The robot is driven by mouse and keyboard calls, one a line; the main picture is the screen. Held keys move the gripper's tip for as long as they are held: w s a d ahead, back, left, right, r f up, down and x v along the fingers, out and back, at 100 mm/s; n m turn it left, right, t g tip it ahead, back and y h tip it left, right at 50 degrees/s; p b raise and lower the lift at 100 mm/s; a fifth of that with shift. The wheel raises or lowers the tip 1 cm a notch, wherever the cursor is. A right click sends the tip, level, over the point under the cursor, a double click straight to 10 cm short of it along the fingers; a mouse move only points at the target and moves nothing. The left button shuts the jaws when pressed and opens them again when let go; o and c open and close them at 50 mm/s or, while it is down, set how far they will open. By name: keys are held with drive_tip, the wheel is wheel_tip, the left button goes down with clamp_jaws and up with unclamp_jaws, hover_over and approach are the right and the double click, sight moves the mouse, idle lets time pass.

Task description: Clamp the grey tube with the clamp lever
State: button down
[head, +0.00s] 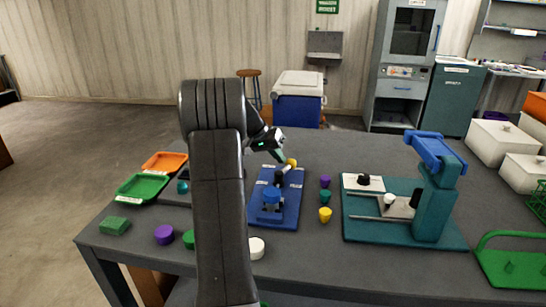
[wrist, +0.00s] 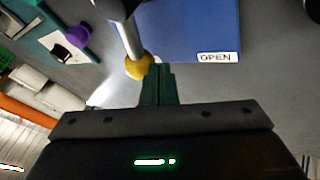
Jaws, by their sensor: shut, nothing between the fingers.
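The clamp stands on a blue board (head: 287,211), with a blue block (head: 271,196) on it. Its lever has a pale shaft and a yellow knob (head: 292,162) at the far end of the board. In the wrist view the yellow knob (wrist: 138,67) and the shaft (wrist: 130,36) are close up, beside a label reading OPEN (wrist: 217,57). My gripper (head: 281,158) is shut and empty, right by the knob. In the wrist view its teal fingers (wrist: 158,72) are just right of the knob; I cannot tell whether they touch. I cannot clearly make out the grey tube.
A teal fixture (head: 430,215) stands to the right. Purple, teal and yellow pegs (head: 325,214) stand between it and the blue board. Orange and green trays (head: 143,199) lie to the left. My arm hides part of the table's left middle. The table behind the board is clear.

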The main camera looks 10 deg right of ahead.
drive_tip(key=shift+s+d+m+g, duration=0.1)
drive_tip(key=shift+d+m+g, duration=0.3)
drive_tip(key=shift+d+m, duration=0.15)
drive_tip(key=shift+s+d+m, duration=0.2)
drive_tip(key=shift+d+m, duration=0.05)
drive_tip(key=shift+d, duration=0.05)
idle(0.3)
drive_tip(key=p+v, duration=0.1)
drive_tip(key=v, duration=1.2)
drive_tip(key=shift+a+r, duration=0.15)
drive_tip(key=shift+r, duration=0.2)
drive_tip(key=shift+f, duration=0.1)
drive_tip(key=x, duration=1.3)
drive_tip(key=shift+d+f+b, duration=0.2)
drive_tip(key=shift+f+b, duration=0.1)
drive_tip(key=shift+r, duration=0.1)
